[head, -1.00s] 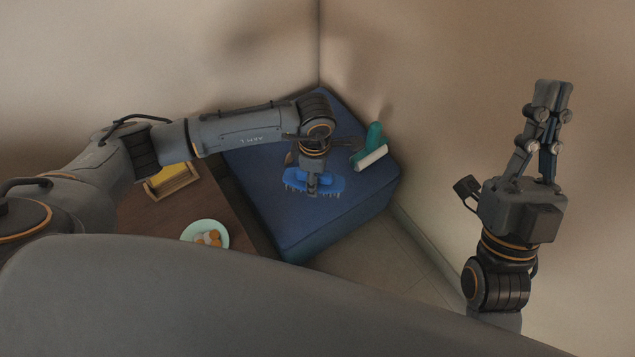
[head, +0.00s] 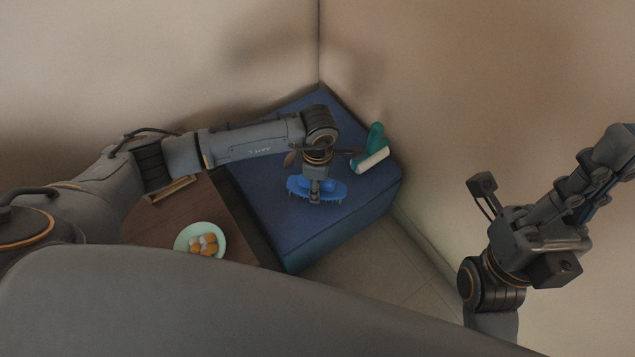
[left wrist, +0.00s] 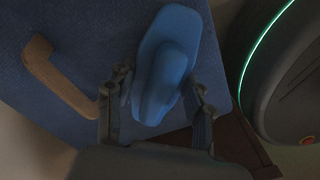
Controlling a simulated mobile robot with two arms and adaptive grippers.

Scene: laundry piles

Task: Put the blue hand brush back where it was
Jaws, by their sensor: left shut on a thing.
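The blue hand brush (head: 330,193) is at my left gripper, over the front part of the blue ottoman (head: 290,225), bristles down. My left gripper (head: 315,194) is shut on its raised handle. In the left wrist view the blue brush (left wrist: 170,65) lies between the two fingers of the gripper (left wrist: 160,105). I cannot tell whether the bristles touch the ottoman's top. My right gripper (head: 620,160) is raised at the far right, away from everything; its fingertips run to the picture's edge, and whether it is open does not show clearly.
A teal and white lint roller (head: 372,155) lies at the ottoman's right edge. A brown curved thing (left wrist: 55,75) lies on the ottoman. A wooden table (head: 150,225) at left holds a pale green plate (head: 183,240) with orange and white pieces. Walls close the corner behind.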

